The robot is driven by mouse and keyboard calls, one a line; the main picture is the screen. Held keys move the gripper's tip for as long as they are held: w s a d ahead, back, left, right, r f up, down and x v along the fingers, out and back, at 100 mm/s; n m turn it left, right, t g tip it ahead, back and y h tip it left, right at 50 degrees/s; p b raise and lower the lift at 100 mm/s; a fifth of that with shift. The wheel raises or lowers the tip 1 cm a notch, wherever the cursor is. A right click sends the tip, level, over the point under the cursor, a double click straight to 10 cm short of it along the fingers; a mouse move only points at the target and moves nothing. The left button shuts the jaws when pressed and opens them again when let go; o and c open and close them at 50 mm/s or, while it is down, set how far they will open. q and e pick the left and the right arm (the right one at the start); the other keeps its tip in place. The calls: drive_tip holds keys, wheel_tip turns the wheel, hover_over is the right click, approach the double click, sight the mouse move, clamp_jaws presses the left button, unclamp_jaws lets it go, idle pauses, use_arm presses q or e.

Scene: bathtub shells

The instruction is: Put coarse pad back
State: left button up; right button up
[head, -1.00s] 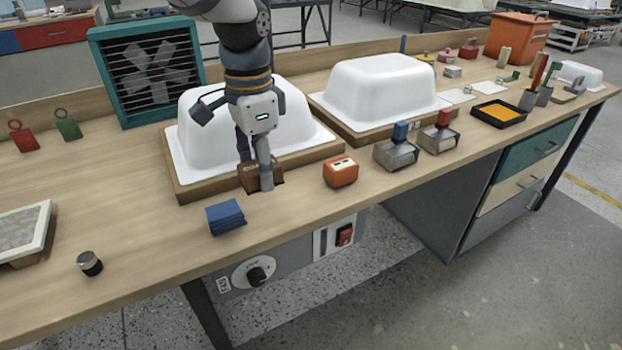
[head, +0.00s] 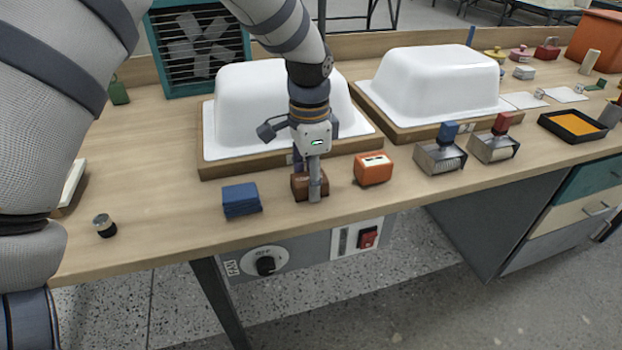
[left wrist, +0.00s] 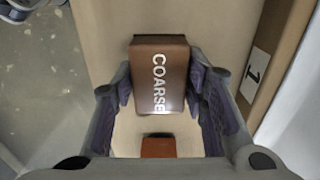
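The coarse pad is a brown block (head: 302,188) near the table's front edge, between a blue block and an orange block. In the left wrist view its top reads COARSE (left wrist: 160,75). My left gripper (head: 315,190) points down over it. In the left wrist view the two fingers (left wrist: 162,88) stand close against its two sides, shut on it. The pad looks to be at table height; its underside is hidden. My right gripper is not in view.
The blue block (head: 241,200) lies to the left and the orange block (head: 373,169) to the right. A white tub shell on a wooden base (head: 225,165) stands just behind. A second shell (head: 437,85) and two tools with blue (head: 449,131) and red (head: 502,123) handles are farther right.

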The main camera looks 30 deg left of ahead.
use_arm(q)
drive_tip(key=shift+o, duration=1.1)
drive_tip(key=shift+s+r, duration=0.15)
wheel_tip(320, 180, up, 12)
drive_tip(key=shift+p, duration=0.35)
